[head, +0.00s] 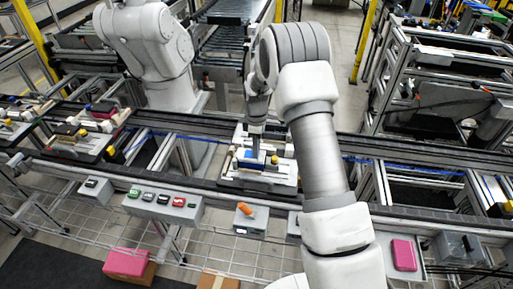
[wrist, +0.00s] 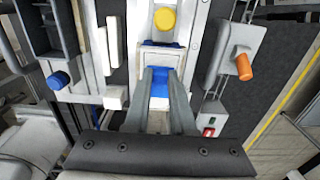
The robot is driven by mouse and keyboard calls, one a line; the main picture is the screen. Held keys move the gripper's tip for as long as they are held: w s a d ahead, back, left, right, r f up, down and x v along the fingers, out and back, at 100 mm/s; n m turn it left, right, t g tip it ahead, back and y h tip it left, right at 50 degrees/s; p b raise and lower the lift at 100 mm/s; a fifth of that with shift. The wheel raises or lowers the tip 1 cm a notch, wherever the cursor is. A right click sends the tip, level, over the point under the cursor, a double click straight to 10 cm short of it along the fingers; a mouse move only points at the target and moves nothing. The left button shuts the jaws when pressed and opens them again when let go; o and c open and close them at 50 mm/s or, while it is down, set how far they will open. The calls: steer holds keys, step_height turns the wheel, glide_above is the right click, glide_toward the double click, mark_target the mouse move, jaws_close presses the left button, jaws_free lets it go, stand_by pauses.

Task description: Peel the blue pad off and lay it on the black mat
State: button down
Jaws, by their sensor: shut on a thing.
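My gripper (head: 256,149) reaches down over a pale pallet fixture (head: 284,179) on the conveyor line. Its fingers are shut on the blue pad (head: 254,164). In the wrist view the blue pad (wrist: 160,88) shows between the two fingers (wrist: 162,72), low over the fixture. I cannot tell whether the pad still touches the fixture. A black sheet (head: 45,262) lies on the floor at the lower left in the head view; I cannot tell whether it is the black mat.
A yellow round knob (wrist: 165,19) and a blue knob (wrist: 58,80) are close to my gripper. A box with an orange handle (head: 246,211) stands in front of the conveyor. A pink block (head: 404,254) sits on a tray at the right. Another robot arm (head: 147,50) stands behind.

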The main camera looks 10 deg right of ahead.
steer(key=shift+r, duration=0.4)
steer(key=shift+r+p, duration=1.25)
steer(key=shift+r, duration=1.1)
steer(key=shift+s, duration=0.1)
